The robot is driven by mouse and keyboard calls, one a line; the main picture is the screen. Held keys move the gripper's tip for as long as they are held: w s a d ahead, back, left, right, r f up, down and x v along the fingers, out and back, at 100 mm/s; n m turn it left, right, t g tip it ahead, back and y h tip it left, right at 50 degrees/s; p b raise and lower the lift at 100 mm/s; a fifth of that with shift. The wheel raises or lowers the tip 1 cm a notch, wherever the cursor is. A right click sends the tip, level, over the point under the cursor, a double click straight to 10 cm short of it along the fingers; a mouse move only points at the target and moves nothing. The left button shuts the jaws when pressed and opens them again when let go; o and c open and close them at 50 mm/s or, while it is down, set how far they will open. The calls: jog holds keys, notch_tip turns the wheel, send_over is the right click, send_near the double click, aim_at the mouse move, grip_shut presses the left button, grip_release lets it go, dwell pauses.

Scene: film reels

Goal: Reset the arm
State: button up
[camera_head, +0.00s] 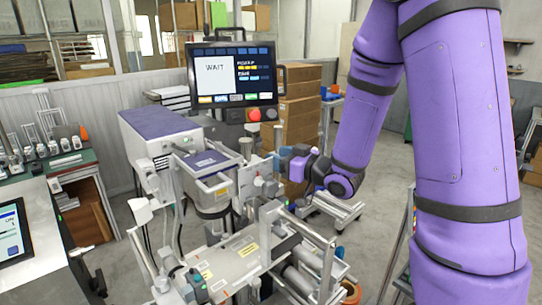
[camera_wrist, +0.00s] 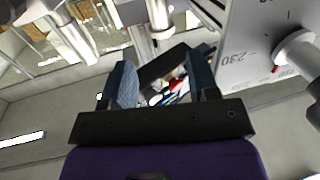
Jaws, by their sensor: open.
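My purple arm (camera_head: 460,120) comes in from the right in the head view and bends toward the machine in the middle. My gripper (camera_head: 272,163) is at the end of the arm, beside the machine's upper metal parts. In the wrist view my gripper (camera_wrist: 163,80) shows two blue-grey fingers spread apart on a dark bar. Nothing is held between the fingers. Blurred red, white and blue items show through the gap behind them. The fingertips are small and partly hidden in the head view.
The machine (camera_head: 240,260) has rails and rollers close below my gripper. A monitor (camera_head: 232,75) reading WAIT stands behind it. Stacked cardboard boxes (camera_head: 300,110) are at the back. In the wrist view a grey panel (camera_wrist: 260,45) with a white knob is close on the right.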

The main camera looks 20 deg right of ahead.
jog(key=s+d+r+m+g+h, duration=0.35)
jog(key=s+d+r+h, duration=0.2)
jog(key=r+h, duration=0.3)
jog(key=s+a+r+m+g, duration=0.1)
jog(key=s+a+g, duration=0.1)
jog(key=s, duration=0.9)
jog(key=s+a+r+m+g, duration=0.1)
jog(key=s+g, duration=0.4)
jog(key=s, duration=0.6)
jog(key=shift+s+a+r, duration=0.35)
jog(key=shift+a, duration=0.15)
jog(key=shift+o, duration=0.2)
jog(key=shift+w, duration=0.1)
dwell(1.1)
